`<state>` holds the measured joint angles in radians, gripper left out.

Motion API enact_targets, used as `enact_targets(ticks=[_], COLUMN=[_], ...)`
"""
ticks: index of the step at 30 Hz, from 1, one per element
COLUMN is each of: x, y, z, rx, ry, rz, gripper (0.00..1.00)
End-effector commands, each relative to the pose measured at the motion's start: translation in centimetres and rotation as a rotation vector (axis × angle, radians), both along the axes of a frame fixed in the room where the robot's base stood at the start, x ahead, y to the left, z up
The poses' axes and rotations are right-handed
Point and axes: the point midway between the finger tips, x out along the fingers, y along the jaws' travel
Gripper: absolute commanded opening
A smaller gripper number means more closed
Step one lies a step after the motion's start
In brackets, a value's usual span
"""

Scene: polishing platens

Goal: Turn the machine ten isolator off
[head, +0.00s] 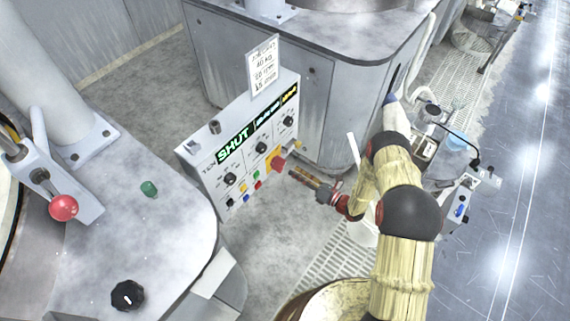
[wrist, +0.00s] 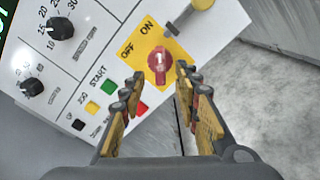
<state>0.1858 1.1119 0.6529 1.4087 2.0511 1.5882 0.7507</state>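The isolator is a red rotary knob (wrist: 159,62) on a yellow plate (wrist: 152,47) with OFF and ON printed on it. In the wrist view the knob's grip stands roughly upright in the picture. The red knob (head: 279,163) shows there beside my gripper (head: 297,174). In the wrist view my gripper (wrist: 158,76) is open, with its fingers to either side of the knob's line. I cannot tell whether they touch it.
Dark dials (wrist: 60,28) and coloured push buttons (wrist: 92,107) lie left of the isolator. A white notice (head: 263,66) stands on the panel top. The grey floor (head: 275,235) in front of the panel is clear.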

Motion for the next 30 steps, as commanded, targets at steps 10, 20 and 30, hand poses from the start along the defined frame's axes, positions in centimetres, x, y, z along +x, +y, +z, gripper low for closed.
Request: enact_targets(ticks=[10, 20, 30], x=[2.6, 4.6, 4.7], y=[3.6, 6.0, 6.1], z=[-0.2, -0.1, 0.0], rx=[0.003, 0.002, 0.002], ry=[0.007, 0.007, 0.006], rz=[0.006, 0.004, 0.004], gripper=[0.32, 0.32, 0.28])
